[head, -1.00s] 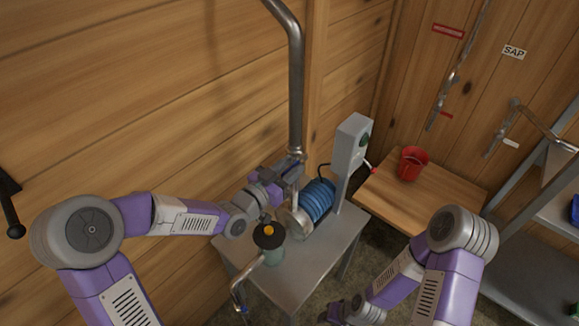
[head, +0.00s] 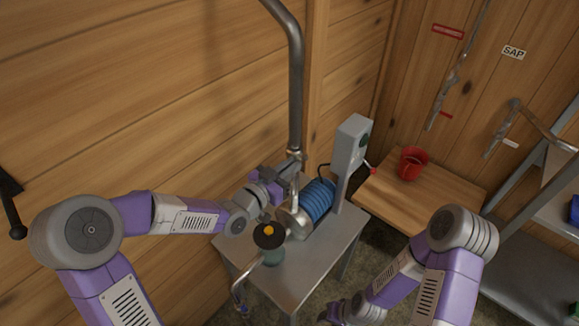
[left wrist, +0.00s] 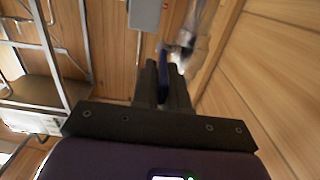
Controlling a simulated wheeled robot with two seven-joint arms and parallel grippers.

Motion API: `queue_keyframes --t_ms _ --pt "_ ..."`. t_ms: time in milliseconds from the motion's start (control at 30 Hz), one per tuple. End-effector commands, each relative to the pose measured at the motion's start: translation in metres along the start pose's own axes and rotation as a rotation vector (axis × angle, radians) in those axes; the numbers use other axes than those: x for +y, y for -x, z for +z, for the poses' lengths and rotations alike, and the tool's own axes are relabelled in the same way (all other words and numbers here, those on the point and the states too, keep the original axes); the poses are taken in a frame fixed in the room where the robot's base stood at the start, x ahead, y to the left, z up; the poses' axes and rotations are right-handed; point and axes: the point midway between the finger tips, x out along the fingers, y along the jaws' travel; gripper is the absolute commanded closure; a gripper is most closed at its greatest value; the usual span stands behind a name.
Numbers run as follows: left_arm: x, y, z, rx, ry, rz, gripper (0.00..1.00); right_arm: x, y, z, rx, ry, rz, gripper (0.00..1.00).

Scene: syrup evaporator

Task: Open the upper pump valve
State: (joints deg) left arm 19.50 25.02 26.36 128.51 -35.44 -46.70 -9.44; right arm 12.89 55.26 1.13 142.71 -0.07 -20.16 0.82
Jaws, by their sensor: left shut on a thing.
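The upper pump valve (head: 296,156) sits on the vertical steel pipe above the pump. My left gripper (head: 284,182) is beside the pipe, just below and left of the valve body. In the left wrist view my left gripper (left wrist: 164,84) is shut on the blue valve handle (left wrist: 163,62), with the blurred pipe just beyond it. The handle is hidden by the gripper in the head view.
The pump with blue ribbed motor (head: 318,199) stands on a grey metal table (head: 300,268). A grey switch box (head: 351,150) with a red lever rises behind. A lower spout (head: 250,275) hangs over the front left edge. A red bucket (head: 412,163) sits on a wooden table.

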Motion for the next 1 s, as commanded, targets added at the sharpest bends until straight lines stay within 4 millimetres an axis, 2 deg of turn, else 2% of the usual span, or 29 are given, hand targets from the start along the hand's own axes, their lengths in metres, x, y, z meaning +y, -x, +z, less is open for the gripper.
queue_keyframes --t_ms 533,1000 --pt "0.001 -0.008 -0.028 -0.363 -0.001 0.001 1.00 -0.021 0.057 0.002 0.000 0.000 0.000 0.57" --pt "0.000 -0.016 -0.034 -0.573 0.000 0.001 1.00 -0.028 0.074 0.003 0.000 0.000 0.000 0.57"
